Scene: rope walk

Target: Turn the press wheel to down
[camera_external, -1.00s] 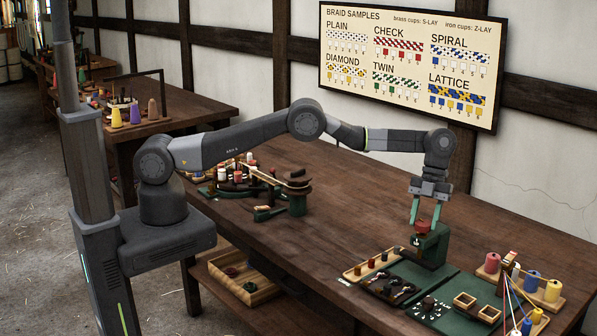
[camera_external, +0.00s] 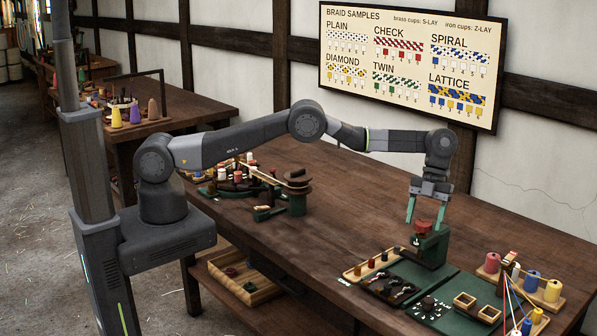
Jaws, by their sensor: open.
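The press (camera_external: 430,247) is a dark green body standing on the wooden bench. Its wheel is a small red piece (camera_external: 423,227) on top. My gripper (camera_external: 425,213) points down over the press with its two green fingers apart, one on each side above the red wheel. It is open and nothing is held between the fingers. Whether the fingertips touch the wheel is too small to tell. The wheel's marking or setting cannot be read from this view.
A wooden rack with small pegs (camera_external: 367,268) and a tray of dark parts (camera_external: 392,291) lie in front of the press. Spools (camera_external: 531,281) stand at the right. A dark green mechanism (camera_external: 297,197) stands to the left. The bench middle (camera_external: 340,220) is clear.

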